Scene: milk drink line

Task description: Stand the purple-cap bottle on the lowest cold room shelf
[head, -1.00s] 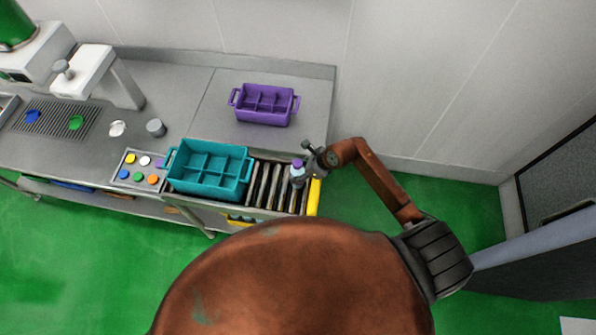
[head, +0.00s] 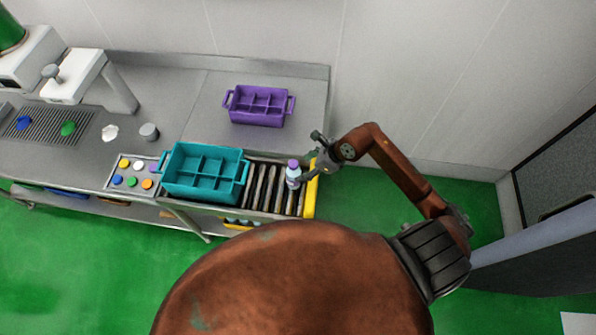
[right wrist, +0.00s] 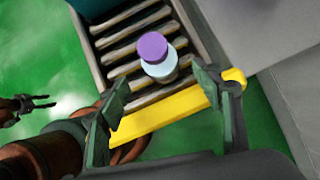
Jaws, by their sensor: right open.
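The purple-cap bottle (head: 293,176) stands upright on the roller conveyor (head: 262,188), near its yellow end stop (head: 311,192). In the right wrist view the bottle (right wrist: 158,60) shows its purple cap and pale body beyond the fingertips. My right gripper (head: 316,160) is open and empty beside the bottle, on its right. Its two fingers (right wrist: 160,105) are spread over the yellow end stop, with the bottle not between them. What looks like my left gripper (right wrist: 42,102) shows small at the left edge of the right wrist view. I see no cold room shelf.
A teal divided crate (head: 205,174) sits just left of the bottle on the conveyor. A purple divided crate (head: 258,106) stands on the counter behind. A dark doorway or cabinet (head: 560,170) is at the far right. Green floor lies open between.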

